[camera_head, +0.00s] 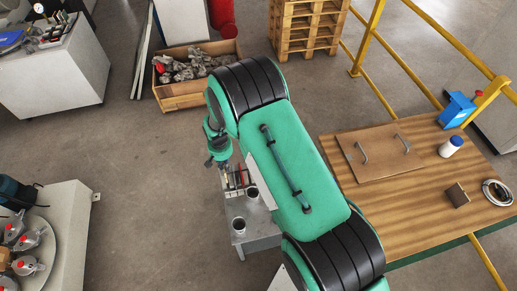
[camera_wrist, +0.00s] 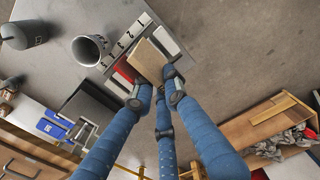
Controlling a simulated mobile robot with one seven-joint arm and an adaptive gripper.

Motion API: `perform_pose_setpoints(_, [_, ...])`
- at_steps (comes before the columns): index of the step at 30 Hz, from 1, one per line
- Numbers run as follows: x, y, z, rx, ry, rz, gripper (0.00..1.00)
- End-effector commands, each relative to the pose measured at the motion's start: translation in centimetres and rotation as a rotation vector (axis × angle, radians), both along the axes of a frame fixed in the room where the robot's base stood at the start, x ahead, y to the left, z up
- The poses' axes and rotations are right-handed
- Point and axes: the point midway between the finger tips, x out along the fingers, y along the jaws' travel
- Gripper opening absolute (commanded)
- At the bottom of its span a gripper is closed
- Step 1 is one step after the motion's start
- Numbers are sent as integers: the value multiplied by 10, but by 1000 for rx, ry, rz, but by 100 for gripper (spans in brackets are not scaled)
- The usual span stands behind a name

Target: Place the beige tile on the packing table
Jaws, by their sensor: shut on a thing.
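The beige tile (camera_wrist: 149,61) shows in the wrist view between the fingertips of my gripper (camera_wrist: 155,88), which is shut on it. The tile stands on edge at a slotted, numbered rack (camera_wrist: 118,48); I cannot tell whether it is still in a slot or just above it. A red tile (camera_wrist: 124,70) is beside it. In the head view my gripper (camera_head: 219,156) is low over the small grey stand, and the tile cannot be made out. The wooden packing table (camera_head: 425,205) is at the right, beyond my arm.
On the table are a board with two handles (camera_head: 375,155), a white bottle (camera_head: 450,147), a brown block (camera_head: 457,195) and a tape roll (camera_head: 497,192). Its front middle is bare. Cups (camera_head: 239,226) stand by the rack. Yellow railings (camera_head: 405,68) run behind the table.

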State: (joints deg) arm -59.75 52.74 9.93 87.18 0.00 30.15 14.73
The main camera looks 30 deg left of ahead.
Motion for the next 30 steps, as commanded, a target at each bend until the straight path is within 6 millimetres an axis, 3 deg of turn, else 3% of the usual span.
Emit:
perform_pose_setpoints(14, [0,0,6,1,-1,0,0])
perform_pose_setpoints(20, [0,1,28,1,-1,0,0])
perform_pose_setpoints(30, [1,1,83,2,-1,0,0])
